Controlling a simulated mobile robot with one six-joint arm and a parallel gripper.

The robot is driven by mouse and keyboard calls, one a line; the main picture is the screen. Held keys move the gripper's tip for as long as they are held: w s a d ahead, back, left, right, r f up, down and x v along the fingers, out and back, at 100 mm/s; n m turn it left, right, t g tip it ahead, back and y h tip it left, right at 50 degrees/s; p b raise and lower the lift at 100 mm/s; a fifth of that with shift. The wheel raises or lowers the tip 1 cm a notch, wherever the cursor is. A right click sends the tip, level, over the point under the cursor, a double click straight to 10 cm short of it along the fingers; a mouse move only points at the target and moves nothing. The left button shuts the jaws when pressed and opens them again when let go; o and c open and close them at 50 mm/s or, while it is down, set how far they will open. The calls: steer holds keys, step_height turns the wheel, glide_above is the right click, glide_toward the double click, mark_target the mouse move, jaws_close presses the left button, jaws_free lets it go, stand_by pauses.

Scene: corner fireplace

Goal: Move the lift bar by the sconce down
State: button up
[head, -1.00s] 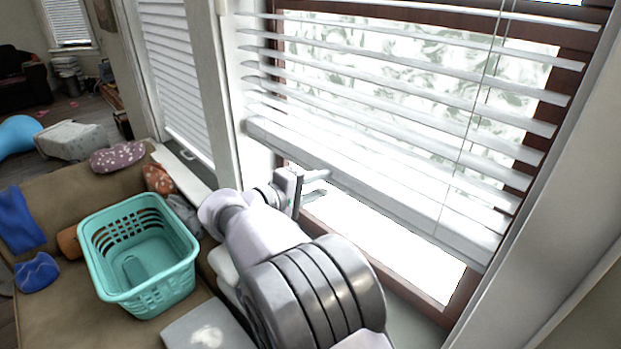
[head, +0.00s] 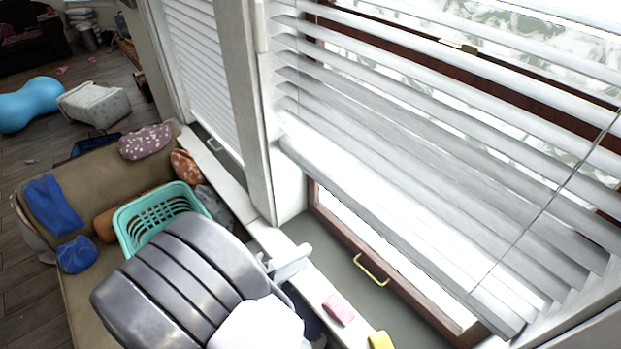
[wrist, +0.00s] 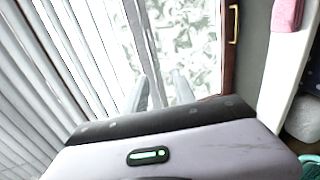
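The lift bar (head: 385,227) is the white bottom rail of the window blind (head: 420,130). It slants across the head view, with a narrow strip of bright glass and the brown window frame below it. My gripper (head: 287,262) is in front of the sill, below and left of the bar, and apart from it. In the wrist view my gripper (wrist: 160,92) shows two fingers spread with nothing between them. The blind's slats (wrist: 50,60) fill the left of that view. No sconce shows in any view.
A brass handle (head: 371,270) is on the lower window frame. A pink block (head: 339,309) and a yellow block (head: 381,341) lie on the white ledge. A teal basket (head: 128,222) stands on the tan sofa (head: 82,290). A wall post (head: 246,110) separates the two windows.

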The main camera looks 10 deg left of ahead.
glide_toward(357, 230)
steer(key=x, duration=0.6)
steer(key=b+x, duration=0.1)
steer(key=x, duration=0.3)
steer(key=shift+f, duration=0.3)
jaws_close()
stand_by(0.8)
